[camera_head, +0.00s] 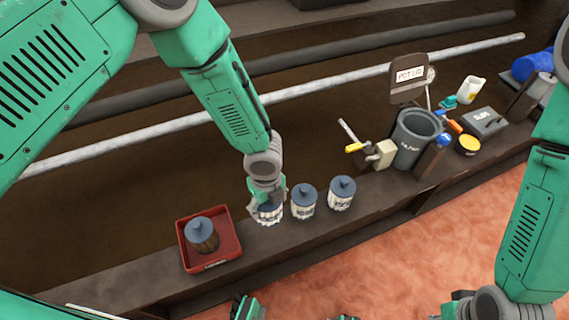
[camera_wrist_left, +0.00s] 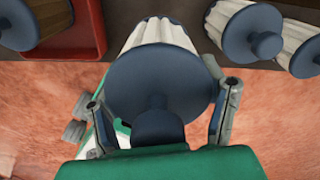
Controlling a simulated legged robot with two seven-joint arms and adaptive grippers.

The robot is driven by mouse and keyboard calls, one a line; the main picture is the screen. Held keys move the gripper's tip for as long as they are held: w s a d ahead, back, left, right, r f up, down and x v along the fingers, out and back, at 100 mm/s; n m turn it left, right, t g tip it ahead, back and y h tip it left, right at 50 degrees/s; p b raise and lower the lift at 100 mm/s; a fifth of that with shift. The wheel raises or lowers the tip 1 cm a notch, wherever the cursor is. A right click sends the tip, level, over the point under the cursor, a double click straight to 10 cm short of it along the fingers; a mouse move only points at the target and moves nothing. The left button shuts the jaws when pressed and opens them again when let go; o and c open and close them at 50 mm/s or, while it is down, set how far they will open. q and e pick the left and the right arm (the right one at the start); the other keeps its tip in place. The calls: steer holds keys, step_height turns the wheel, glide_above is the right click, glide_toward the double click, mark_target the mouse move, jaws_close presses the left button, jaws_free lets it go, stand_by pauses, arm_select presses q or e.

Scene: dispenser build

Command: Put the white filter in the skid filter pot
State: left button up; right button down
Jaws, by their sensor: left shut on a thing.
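My left gripper (camera_head: 267,194) is shut on a white filter (camera_head: 270,214) with a blue-grey cap, left of two similar filters on the dark ledge. In the left wrist view the fingers of my left gripper (camera_wrist_left: 158,112) lie either side of the blue cap of this white filter (camera_wrist_left: 160,75). I cannot tell whether its base touches the ledge. The grey skid filter pot (camera_head: 414,140) stands upright and open farther right; its inside is mostly hidden. My right gripper (camera_head: 455,304) is partly visible at the bottom right; its fingers are unclear.
Two more white filters (camera_head: 304,202) (camera_head: 342,193) stand beside the held one. A red tray (camera_head: 230,250) at left holds a brown filter (camera_head: 203,237). A pot lid (camera_head: 409,78) stands behind the pot. Tools and a yellow-topped can (camera_head: 468,144) crowd its sides. Pipes run behind the ledge.

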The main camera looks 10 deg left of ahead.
arm_select(q)
steer(key=shift+w+a+r, duration=0.1)
steer(key=shift+a+r, duration=0.05)
steer(key=shift+r, duration=0.35)
steer(key=s+a+r+n+p, duration=0.1)
steer(key=a+r+n+p, duration=0.1)
steer(key=r+n, duration=0.6)
steer(key=s+a+r+n+p, duration=0.1)
steer(key=a+r+n+p, duration=0.1)
steer(key=a+r+n, duration=0.3)
steer(key=s+a+r+n+p, duration=0.1)
steer(key=a+r+n, duration=0.3)
steer(key=r+n, duration=0.8)
steer(key=shift+s+n+p, duration=0.4)
steer(key=shift+n+p, duration=0.2)
steer(key=shift+p, duration=0.1)
steer(key=shift+r, duration=0.1)
